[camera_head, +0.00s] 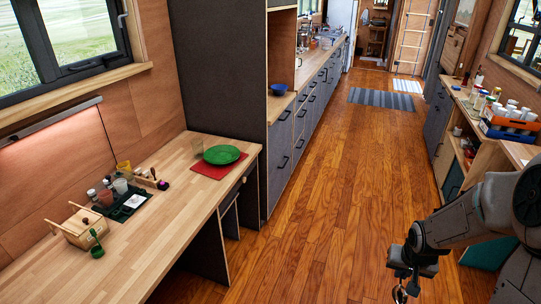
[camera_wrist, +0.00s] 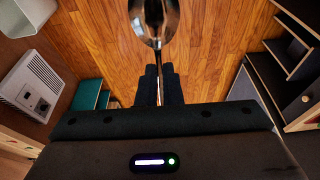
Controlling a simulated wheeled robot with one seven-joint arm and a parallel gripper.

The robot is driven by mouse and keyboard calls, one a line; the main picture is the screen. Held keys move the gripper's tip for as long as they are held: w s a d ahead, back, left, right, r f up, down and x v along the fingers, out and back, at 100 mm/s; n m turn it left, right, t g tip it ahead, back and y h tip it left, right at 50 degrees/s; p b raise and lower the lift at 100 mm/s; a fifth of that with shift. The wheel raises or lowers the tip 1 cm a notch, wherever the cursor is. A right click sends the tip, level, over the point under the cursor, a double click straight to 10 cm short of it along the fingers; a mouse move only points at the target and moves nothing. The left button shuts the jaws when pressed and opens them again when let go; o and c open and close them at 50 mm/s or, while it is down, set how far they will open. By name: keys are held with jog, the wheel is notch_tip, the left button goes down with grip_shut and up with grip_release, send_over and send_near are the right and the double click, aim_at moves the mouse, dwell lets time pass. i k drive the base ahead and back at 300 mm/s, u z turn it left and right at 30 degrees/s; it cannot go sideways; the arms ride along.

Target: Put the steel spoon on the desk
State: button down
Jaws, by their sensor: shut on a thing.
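The steel spoon shows in the wrist view, with its shiny bowl (camera_wrist: 154,20) at the top centre and its thin handle between my fingers. My gripper (camera_wrist: 160,72) is shut on the spoon handle. In the head view my gripper (camera_head: 402,282) is at the lower right, above the wooden floor, with the spoon bowl (camera_head: 399,294) hanging below it. The light wooden desk (camera_head: 160,225) is on the left, well apart from my gripper.
The desk's near surface is clear. A cluttered counter (camera_head: 480,118) stands right; open floor (camera_head: 310,210) lies between.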

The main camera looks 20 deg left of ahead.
aim_at(187, 168)
jog(key=u, duration=0.05)
jog(key=i, duration=2.35)
jog(key=u, duration=2.6)
jog(key=i, duration=1.5)
